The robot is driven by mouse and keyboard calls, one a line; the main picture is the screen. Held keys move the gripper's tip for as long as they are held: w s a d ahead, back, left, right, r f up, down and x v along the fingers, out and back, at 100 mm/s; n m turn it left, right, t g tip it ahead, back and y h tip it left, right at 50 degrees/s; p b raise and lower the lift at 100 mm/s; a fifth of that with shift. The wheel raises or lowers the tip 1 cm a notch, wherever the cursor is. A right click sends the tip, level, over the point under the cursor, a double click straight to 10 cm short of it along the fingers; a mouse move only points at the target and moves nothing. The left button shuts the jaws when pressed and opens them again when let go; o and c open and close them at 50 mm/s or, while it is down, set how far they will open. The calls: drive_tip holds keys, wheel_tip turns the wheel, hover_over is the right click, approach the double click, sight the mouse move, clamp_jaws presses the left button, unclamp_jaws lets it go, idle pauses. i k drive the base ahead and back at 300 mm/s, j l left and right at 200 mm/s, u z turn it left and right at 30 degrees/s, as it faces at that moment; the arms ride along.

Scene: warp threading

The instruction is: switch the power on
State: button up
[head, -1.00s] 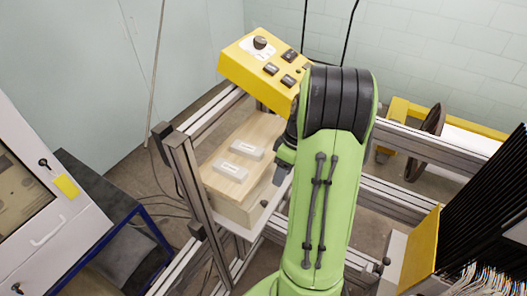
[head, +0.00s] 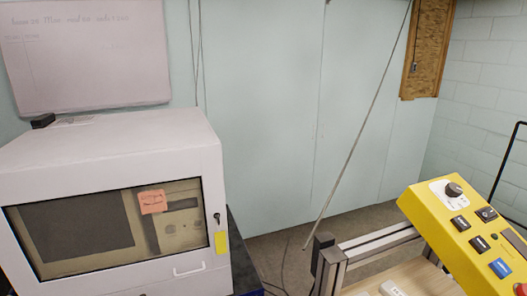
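A yellow control box (head: 436,228) stands at the lower right of the head view, cut off by the frame edge. My gripper and arm are out of view.
A white cabinet (head: 120,155) with a dark window, an orange note (head: 153,201) and a handle (head: 188,270) fills the lower left. A metal frame post (head: 328,272) and a wooden top (head: 425,280) show at the bottom. A whiteboard (head: 85,60) hangs upper left.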

sight(489, 213)
drive_tip(key=z, duration=1.35)
